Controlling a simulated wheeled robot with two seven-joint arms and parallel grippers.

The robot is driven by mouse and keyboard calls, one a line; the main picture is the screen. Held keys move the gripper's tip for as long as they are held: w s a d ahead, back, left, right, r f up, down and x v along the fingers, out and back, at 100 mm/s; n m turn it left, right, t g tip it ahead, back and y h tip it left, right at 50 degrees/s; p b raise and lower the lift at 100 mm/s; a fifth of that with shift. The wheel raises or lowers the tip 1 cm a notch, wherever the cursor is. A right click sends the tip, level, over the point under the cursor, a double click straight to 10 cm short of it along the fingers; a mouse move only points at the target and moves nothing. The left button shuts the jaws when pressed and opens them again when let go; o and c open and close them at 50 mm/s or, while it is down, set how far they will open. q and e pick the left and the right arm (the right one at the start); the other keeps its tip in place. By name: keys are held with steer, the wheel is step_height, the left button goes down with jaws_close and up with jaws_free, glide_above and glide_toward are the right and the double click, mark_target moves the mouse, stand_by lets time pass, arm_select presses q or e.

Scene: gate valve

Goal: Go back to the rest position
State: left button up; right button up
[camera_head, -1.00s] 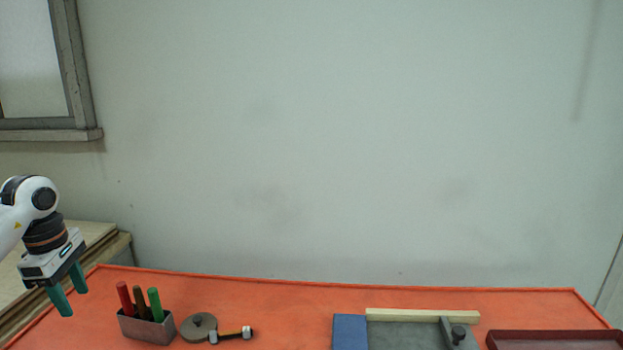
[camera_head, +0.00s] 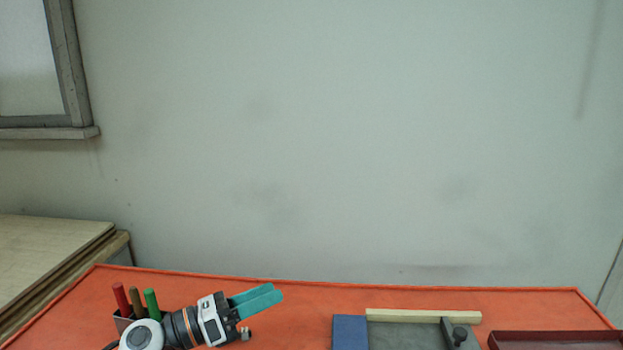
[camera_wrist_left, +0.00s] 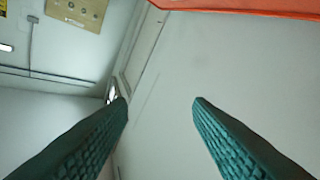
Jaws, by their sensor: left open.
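My left gripper (camera_head: 279,291) is in the lower left of the head view, over the orange table (camera_head: 290,315), with its two green fingers pointing right. In the left wrist view the fingers (camera_wrist_left: 160,105) stand wide apart with nothing between them, so it is open and empty. The gate valve cannot be told in these frames. My right gripper is not in view.
A metal holder with red, brown and green sticks (camera_head: 136,300) stands behind my left arm. A grey fixture (camera_head: 405,336) with a blue block (camera_head: 350,332) and a pale wooden bar (camera_head: 423,316) lies right of centre. A dark red tray (camera_head: 555,340) is at the far right.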

arm_select(q)
steer(key=s+a+f+n+t+y, duration=0.1)
steer(key=s+a+f+n+y, duration=0.2)
steer(key=n, duration=0.8)
steer(key=s+a+f+n+t+y, duration=0.2)
steer(key=a+f+n+y, duration=0.3)
steer(key=f+n+y, duration=0.3)
steer(key=s+a+f+n+t+y, duration=0.2)
steer(key=a+f+n+y, duration=0.3)
steer(key=n, duration=1.1)
steer(key=shift+s+f+y, duration=0.25)
steer(key=shift+s+y, duration=0.65)
steer(key=shift+y, duration=0.3)
steer(key=s+f+n+g+h, duration=0.1)
steer(key=s+f+n+g, duration=0.3)
steer(key=s, duration=0.6)
steer(key=s+f+n+g, duration=0.2)
steer(key=s+f+g, duration=0.4)
steer(key=s, duration=0.4)
step_height(320, 180, down, 29)
steer(key=s+g+b, duration=0.2)
steer(key=b, duration=0.1)
steer(key=s+a+f+b, duration=0.1)
steer(key=s+a+f, duration=0.1)
steer(key=s+f, duration=1.4)
step_height(320, 180, down, 2)
steer(key=shift+f+g+b, duration=0.15)
steer(key=shift+g+b, duration=0.15)
steer(key=shift+g, duration=0.1)
